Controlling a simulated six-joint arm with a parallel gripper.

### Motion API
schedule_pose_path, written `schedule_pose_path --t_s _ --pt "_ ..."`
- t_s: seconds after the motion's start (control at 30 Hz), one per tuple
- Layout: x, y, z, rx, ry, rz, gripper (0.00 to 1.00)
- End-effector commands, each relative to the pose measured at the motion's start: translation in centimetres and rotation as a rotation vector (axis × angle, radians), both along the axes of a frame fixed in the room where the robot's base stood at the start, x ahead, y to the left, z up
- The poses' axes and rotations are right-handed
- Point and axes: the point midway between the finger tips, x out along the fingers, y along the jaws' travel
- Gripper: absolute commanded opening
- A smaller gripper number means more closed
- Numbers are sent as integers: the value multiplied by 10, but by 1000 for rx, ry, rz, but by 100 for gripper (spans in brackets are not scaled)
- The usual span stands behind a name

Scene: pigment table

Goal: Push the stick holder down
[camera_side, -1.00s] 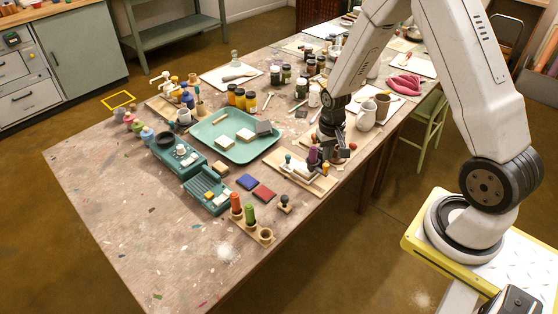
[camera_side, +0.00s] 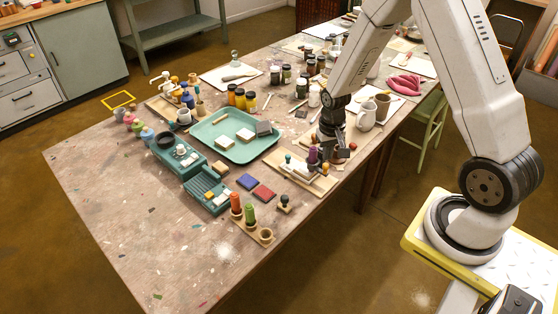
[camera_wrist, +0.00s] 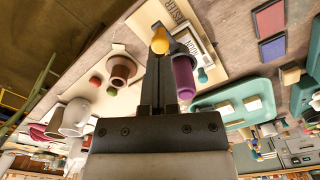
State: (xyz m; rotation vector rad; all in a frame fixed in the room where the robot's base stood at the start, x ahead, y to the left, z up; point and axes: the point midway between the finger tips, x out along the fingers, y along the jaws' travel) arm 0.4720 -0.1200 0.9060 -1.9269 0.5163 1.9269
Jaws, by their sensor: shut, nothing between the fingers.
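My gripper (camera_wrist: 158,58) is shut, its two dark fingers close together. In the side view my gripper (camera_side: 327,150) is low over a pale board. A purple upright piece with a grey round part, perhaps the stick holder (camera_wrist: 183,76), stands just right of the fingers in the wrist view. It also shows left of the gripper in the side view (camera_side: 312,154). A yellow-orange rounded tip (camera_wrist: 160,41) shows at the fingertips; I cannot tell whether it touches them. The contact between gripper and purple piece is not clear.
A board with lettering (camera_wrist: 189,24) lies by the gripper. A brown cup (camera_wrist: 121,69) is to its left in the wrist view. A teal tray (camera_side: 211,148) and a wooden rack (camera_side: 251,231) with red and green sticks stand left in the side view.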

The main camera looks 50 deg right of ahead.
Motion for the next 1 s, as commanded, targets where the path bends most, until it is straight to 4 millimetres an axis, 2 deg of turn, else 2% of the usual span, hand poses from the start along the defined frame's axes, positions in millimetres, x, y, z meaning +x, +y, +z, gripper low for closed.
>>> schedule_pose_path --t_s 1.0 --pt "0 0 -13 0 0 0 0"
